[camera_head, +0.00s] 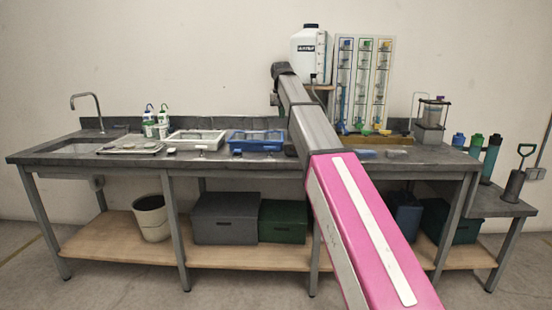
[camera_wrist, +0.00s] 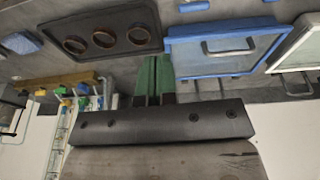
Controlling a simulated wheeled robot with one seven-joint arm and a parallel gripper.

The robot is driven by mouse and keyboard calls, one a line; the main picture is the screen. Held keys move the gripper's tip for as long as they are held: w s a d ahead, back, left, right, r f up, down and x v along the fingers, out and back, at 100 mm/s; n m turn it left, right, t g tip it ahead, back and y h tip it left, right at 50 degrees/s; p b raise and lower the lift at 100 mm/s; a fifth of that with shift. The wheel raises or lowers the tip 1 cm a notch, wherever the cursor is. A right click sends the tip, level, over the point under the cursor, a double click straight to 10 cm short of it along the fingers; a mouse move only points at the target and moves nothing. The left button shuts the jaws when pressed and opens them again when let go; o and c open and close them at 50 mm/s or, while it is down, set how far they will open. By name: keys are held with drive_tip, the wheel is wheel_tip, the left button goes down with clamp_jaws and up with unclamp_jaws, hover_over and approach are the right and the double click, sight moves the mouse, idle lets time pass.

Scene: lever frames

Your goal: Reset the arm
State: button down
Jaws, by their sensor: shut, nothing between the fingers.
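My arm (camera_head: 316,125), grey with a pink and white lower link, reaches from the bottom right of the head view up over the middle of the bench. It ends in a dark joint near the white tank, and my gripper is not visible in that view. In the wrist view my gripper (camera_wrist: 152,76) shows two green fingers side by side, shut and empty. They point toward the bench top, between a dark plate with three round rings (camera_wrist: 128,21) and a blue-framed tray (camera_wrist: 170,55). I see no contact with either.
The bench (camera_head: 110,158) carries a sink, a white tray (camera_head: 197,137), the blue tray (camera_head: 257,141) and bottles. A white tank (camera_head: 308,50) and a panel of tall tubes (camera_head: 362,80) stand behind my arm. Canisters (camera_head: 491,158) stand at right. Space above the left bench is clear.

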drive_tip(key=s+d+f, duration=0.3)
drive_tip(key=s+f, duration=0.1)
drive_tip(key=f, duration=0.6)
drive_tip(key=s+d+f+g, duration=0.1)
drive_tip(key=s+d+f, duration=0.25)
drive_tip(key=f, duration=0.75)
drive_tip(key=s+d+f, duration=0.3)
drive_tip(key=s+f, duration=0.1)
drive_tip(key=f, duration=0.6)
drive_tip(key=s+d+f, duration=0.3)
drive_tip(key=s+f, duration=0.7)
drive_tip(key=s, duration=0.1)
drive_tip(key=s+d+f+g, duration=0.1)
drive_tip(key=s+d+f, duration=0.3)
drive_tip(key=s+f, duration=0.7)
drive_tip(key=shift+f, duration=0.2)
